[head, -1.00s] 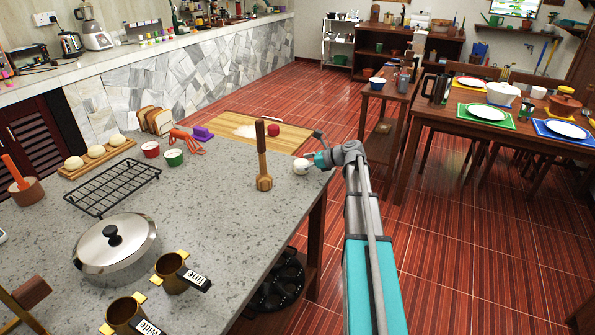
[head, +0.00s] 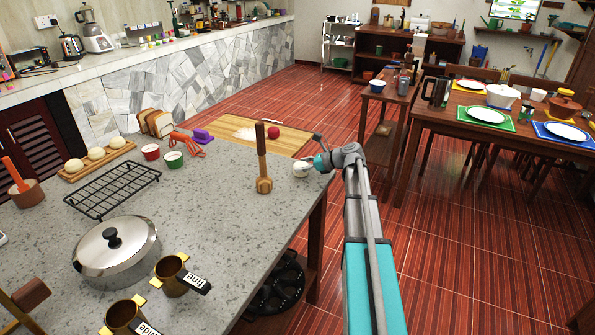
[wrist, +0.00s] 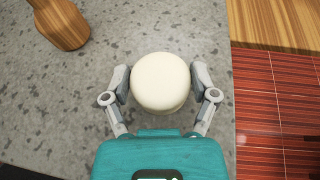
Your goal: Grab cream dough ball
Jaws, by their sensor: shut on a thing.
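A pale cream dough ball (wrist: 161,82) sits between the two fingers of my gripper (wrist: 162,74) in the wrist view. It looks round with a flattish top. A finger is against it on its left and another on its right. In the head view the cream dough ball (head: 300,170) is at the right edge of the stone counter, and my gripper (head: 308,166) reaches it from the right. The fingers are small there and partly hidden. I cannot tell whether the ball touches the counter.
A wooden masher (head: 263,160) stands left of the ball. A cutting board (head: 290,140) with a red ball lies behind. Three tan dough balls sit on a wooden tray (head: 70,176) at far left. A cooling rack (head: 113,188) and lidded pan (head: 116,250) occupy the left. The counter's middle is clear.

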